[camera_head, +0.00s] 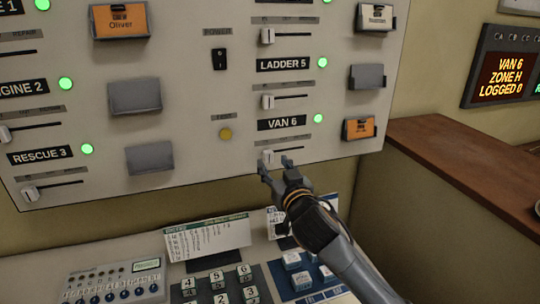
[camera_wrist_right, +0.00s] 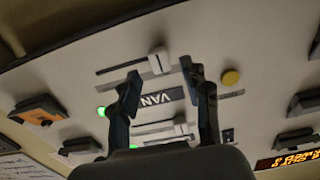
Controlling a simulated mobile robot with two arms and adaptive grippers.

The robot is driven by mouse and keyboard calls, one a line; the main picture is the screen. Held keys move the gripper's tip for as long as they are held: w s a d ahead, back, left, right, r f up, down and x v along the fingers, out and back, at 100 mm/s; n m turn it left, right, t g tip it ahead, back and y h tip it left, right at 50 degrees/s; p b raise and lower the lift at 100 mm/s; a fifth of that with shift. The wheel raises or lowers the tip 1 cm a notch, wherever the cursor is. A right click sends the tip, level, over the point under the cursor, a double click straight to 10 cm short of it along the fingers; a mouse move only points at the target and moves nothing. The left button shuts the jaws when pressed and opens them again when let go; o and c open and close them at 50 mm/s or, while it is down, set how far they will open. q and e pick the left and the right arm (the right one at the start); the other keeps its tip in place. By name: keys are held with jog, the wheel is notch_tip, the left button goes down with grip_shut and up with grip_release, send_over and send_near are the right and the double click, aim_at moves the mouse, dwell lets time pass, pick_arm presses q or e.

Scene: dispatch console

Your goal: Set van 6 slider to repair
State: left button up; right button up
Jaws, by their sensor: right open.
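The VAN 6 label (camera_head: 283,123) is at the lower right of the upright panel, with a lit green lamp (camera_head: 319,118) beside it. Below it is the van 6 slider, a white knob (camera_head: 267,157) near the left end of its dark slot. My right gripper (camera_head: 275,166) is open just below and in front of this knob. In the wrist view, turned upside down, the knob (camera_wrist_right: 159,60) appears between the two open fingertips (camera_wrist_right: 160,69). I cannot tell whether either finger touches it. The small position words are unreadable. My left gripper is not in view.
An orange card holder (camera_head: 359,128) is right of the label, and a yellow button (camera_head: 225,134) is left. The LADDER 5 slider (camera_head: 267,101) is above. A keypad desk (camera_head: 220,288) lies below. A display (camera_head: 503,77) reads VAN 6, ZONE H, LOGGED 0.

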aim_at(270, 157)
jog(key=shift+x, duration=1.1)
jog(key=shift+w+r, duration=0.1)
jog(key=shift+w, duration=0.2)
jog(key=shift+w+a+p, duration=0.2)
jog(key=shift+w+p, duration=0.1)
jog(key=shift+w, duration=0.05)
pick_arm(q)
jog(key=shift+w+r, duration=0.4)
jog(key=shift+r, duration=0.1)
pick_arm(e)
grip_shut()
jog(key=shift+d, duration=0.1)
